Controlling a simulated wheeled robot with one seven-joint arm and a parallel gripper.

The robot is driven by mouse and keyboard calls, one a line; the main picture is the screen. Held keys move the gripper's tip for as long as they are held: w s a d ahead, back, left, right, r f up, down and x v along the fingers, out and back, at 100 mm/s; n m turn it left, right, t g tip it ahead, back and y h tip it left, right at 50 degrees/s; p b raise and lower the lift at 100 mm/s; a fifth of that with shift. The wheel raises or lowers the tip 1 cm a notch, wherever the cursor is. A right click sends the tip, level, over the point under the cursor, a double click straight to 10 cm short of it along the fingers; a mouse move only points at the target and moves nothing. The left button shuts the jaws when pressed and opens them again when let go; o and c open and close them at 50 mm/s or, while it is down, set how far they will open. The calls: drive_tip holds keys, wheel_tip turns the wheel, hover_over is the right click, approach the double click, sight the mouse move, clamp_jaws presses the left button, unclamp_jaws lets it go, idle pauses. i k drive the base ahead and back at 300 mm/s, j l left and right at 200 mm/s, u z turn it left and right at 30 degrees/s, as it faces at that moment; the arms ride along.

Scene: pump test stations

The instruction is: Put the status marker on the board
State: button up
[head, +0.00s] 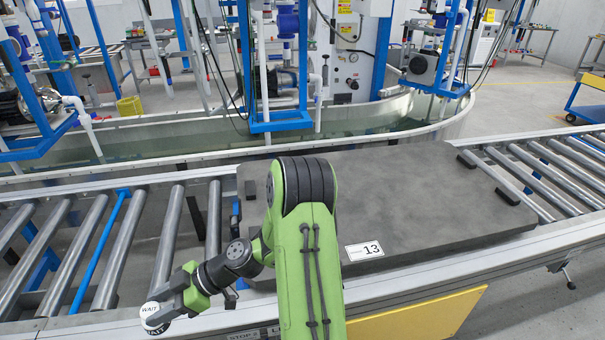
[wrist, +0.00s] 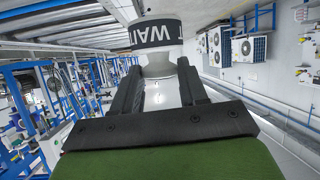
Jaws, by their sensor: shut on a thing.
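The status marker (head: 153,311) is a small white piece with a dark band and the word WAIT. It is at the lower left in the head view, over the near rail of the conveyor. In the wrist view the marker (wrist: 156,36) shows at the top, at the fingertips. My gripper (head: 172,300) is shut on it, and the fingers (wrist: 160,84) are on either side of its narrower white part. The board (head: 410,190), a large dark grey slab with a white 13 label, lies on the conveyor to the right of my gripper. My arm hides part of its left side.
Bare conveyor rollers (head: 110,240) lie left of the board, more on its right. Small black blocks (head: 507,196) sit near the board's right edge. A water tank (head: 230,135) with blue frames stands behind the conveyor. The board's top is mostly clear.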

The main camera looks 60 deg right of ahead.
sight(382, 195)
drive_tip(key=k+l+z, duration=0.25)
drive_tip(key=l, duration=0.2)
drive_tip(key=k+l+z, duration=0.1)
drive_tip(key=l+z, duration=0.15)
drive_tip(key=l, duration=0.15)
drive_tip(key=k+l+z, duration=0.1)
drive_tip(key=l+z, duration=0.2)
drive_tip(key=l, duration=0.2)
drive_tip(key=l+z, duration=0.25)
drive_tip(key=l, duration=0.25)
